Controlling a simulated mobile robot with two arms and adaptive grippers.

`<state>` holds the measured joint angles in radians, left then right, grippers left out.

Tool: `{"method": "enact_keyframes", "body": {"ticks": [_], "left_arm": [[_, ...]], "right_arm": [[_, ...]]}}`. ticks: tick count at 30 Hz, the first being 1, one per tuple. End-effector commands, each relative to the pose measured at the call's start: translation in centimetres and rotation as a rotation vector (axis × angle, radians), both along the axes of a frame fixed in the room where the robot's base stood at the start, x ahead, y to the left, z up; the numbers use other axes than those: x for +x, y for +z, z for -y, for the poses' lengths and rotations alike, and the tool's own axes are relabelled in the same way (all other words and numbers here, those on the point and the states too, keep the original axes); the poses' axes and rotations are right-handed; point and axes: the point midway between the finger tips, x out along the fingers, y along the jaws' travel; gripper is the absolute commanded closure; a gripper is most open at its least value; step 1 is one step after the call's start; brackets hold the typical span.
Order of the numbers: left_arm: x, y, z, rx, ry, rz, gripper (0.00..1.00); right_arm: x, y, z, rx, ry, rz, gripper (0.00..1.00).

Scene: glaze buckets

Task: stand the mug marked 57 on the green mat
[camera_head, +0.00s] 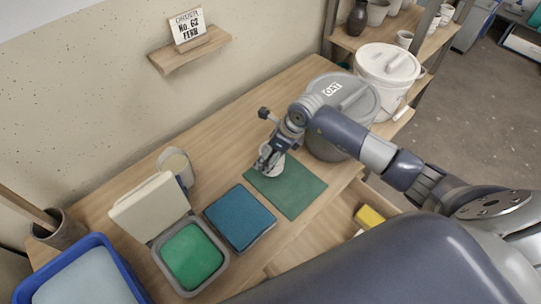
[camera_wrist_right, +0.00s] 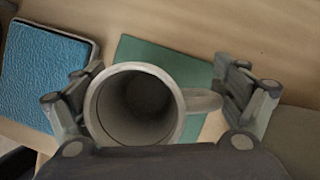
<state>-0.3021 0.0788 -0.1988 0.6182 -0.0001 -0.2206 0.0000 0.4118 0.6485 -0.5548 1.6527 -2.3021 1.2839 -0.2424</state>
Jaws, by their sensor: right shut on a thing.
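A pale grey mug (camera_head: 273,170) is at the far left corner of the green mat (camera_head: 301,195). My right gripper (camera_head: 267,156) is shut on it. In the right wrist view the mug (camera_wrist_right: 101,112) shows its open mouth between the two fingers, with its handle on the right. The green mat (camera_wrist_right: 190,68) shows behind it. I cannot tell if the mug's base touches the mat. No number is visible on the mug. My left gripper is not in view.
A grey lidded bucket marked OAT (camera_head: 325,140) stands just right of the mat, close to my right arm. A blue-topped tray (camera_head: 238,217) lies left of the mat. The mat's near part is clear.

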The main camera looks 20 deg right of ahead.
Motion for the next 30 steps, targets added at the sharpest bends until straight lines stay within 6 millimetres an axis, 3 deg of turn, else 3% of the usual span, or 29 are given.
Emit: {"method": "enact_keyframes", "body": {"ticks": [3, 6, 10, 22, 23, 30], "left_arm": [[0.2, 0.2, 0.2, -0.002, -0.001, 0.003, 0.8], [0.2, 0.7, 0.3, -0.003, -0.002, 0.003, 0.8], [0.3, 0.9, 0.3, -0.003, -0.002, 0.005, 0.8], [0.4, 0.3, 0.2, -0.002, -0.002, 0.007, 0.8], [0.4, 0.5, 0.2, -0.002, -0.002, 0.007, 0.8], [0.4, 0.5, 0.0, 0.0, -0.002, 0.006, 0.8]], "right_arm": [[0.9, 0.0, 0.7, 0.002, -0.003, 0.001, 0.43], [0.5, -2.0, 0.5, 0.003, -0.003, -0.005, 0.43], [0.7, -3.3, 0.5, 0.003, -0.001, 0.0, 0.43], [0.7, -4.0, 0.6, 0.0, 0.0, 0.001, 0.43], [0.6, -3.9, 0.6, 0.0, -0.001, 0.0, 0.03], [0.6, -3.9, 0.6, 0.0, -0.001, 0.0, 0.0]]}}
